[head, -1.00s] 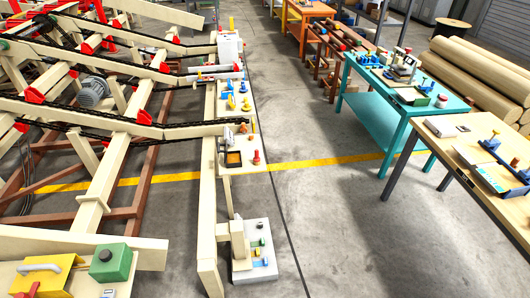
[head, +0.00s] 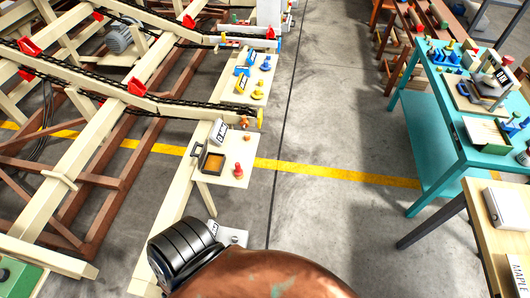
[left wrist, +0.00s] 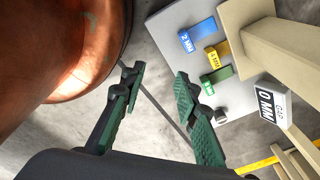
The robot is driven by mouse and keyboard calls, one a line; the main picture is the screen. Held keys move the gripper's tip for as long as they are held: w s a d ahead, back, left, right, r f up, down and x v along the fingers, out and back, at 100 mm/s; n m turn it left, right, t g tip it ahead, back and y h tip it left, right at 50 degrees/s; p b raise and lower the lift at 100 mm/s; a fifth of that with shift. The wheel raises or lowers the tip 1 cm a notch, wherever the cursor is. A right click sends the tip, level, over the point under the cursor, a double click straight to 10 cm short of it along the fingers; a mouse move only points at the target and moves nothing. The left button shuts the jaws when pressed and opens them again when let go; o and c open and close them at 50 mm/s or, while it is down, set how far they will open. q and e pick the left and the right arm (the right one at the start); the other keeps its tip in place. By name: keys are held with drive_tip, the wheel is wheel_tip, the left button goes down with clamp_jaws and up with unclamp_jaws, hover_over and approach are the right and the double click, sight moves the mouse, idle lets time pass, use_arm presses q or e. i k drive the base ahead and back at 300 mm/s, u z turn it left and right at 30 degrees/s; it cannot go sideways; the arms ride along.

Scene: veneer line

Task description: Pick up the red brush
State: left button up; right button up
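I cannot make out a red brush for certain. A small red upright piece (head: 238,170) stands on the cream side table (head: 212,176) in the head view, too small to identify. My left gripper (left wrist: 158,80) shows in the left wrist view, with green-padded fingers apart and nothing between them. It is over the floor, beside a grey plate (left wrist: 182,20) bearing a blue 2 MM block (left wrist: 199,36), a yellow block (left wrist: 217,54) and a green block (left wrist: 218,75). A GAP 0 MM sign (left wrist: 268,105) is close by. My right gripper is not in view.
A beam frame (head: 60,170) with chains fills the left. A teal table (head: 430,120) and a wooden bench (head: 490,235) with items stand on the right. The aisle floor (head: 330,140) between is clear. A copper-coloured curved body (left wrist: 60,45) fills the wrist view's left.

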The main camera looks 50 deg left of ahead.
sight(238, 172)
drive_tip(key=i, duration=0.95)
drive_tip(key=u, duration=3.3)
drive_tip(key=i, duration=0.5)
drive_tip(key=z, duration=0.05)
